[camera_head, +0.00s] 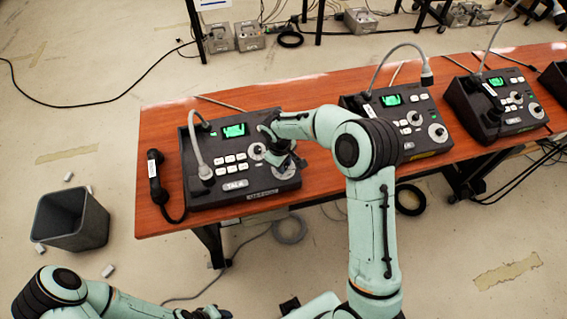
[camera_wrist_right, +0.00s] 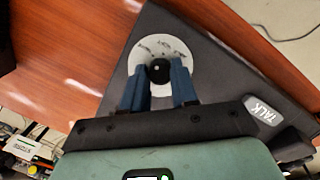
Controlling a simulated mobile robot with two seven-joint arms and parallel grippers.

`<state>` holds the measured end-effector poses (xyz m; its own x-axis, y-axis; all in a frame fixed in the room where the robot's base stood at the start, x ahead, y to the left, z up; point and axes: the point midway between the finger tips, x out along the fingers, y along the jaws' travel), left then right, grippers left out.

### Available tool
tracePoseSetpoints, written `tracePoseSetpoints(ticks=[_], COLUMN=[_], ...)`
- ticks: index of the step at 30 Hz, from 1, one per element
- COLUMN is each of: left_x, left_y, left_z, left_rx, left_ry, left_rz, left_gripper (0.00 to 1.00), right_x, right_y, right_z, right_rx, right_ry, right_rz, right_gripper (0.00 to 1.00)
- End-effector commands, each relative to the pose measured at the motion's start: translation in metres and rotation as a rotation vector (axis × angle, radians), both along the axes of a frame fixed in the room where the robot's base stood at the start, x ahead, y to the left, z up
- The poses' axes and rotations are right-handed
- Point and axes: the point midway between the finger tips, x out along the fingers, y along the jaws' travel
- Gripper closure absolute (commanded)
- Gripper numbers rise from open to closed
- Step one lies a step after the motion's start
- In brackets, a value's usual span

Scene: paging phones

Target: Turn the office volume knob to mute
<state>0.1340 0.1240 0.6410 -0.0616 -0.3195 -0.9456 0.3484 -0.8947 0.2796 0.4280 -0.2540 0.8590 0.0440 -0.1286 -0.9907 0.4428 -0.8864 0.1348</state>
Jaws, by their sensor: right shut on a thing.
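The office paging phone (camera_head: 236,188) stands at the left end of the table, with a lit green screen, white buttons, a TALK key and a gooseneck microphone. Its volume knob (camera_wrist_right: 159,71) is black on a round white dial (camera_wrist_right: 164,50) with small dark marks; the marks are too small to read. My right gripper (camera_wrist_right: 160,84) is over the dial, its two blue fingers shut on the knob, one on each side. In the head view my right gripper (camera_head: 278,158) partly covers the dials at the phone's right side. My left gripper (camera_head: 205,314) shows only in part at the bottom edge.
The wooden table (camera_head: 325,190) holds more paging phones to the right, the nearest one (camera_head: 403,118) close to my right arm. A black handset (camera_head: 156,178) lies left of the office phone. A grey bin (camera_head: 70,220) stands on the floor at the left.

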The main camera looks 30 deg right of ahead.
Motion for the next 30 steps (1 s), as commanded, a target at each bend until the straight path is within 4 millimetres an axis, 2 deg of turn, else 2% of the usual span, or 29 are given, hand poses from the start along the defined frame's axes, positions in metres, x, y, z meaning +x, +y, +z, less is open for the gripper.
tracePoseSetpoints(ticks=[9,22,23,25,30], left_x=[-0.001,-0.0009,-0.0009,-0.0009,-0.001], left_y=[0.0,0.0001,0.0001,0.0001,0.0], left_z=[-0.0012,-0.0012,-0.0012,-0.0012,-0.0013], left_rx=[0.0,0.0,0.0,0.0,0.0], left_ry=[0.001,0.001,0.001,0.001,0.001], left_rz=[0.0,0.0,0.0,0.0,0.0], left_gripper=[0.57,0.57,0.57,0.57,0.57], right_x=[0.0007,0.0007,0.0007,0.0006,0.0004], right_y=[0.0006,0.0006,0.0006,0.0005,0.0006], right_z=[0.0007,0.0008,0.0008,0.0008,0.0004], right_rx=[-0.02,-0.023,-0.023,-0.023,-0.022], right_ry=[0.001,0.002,0.002,0.002,0.004], right_rz=[0.082,0.092,0.092,0.091,0.089], right_gripper=[1.0,1.0,0.69,0.46,0.46])
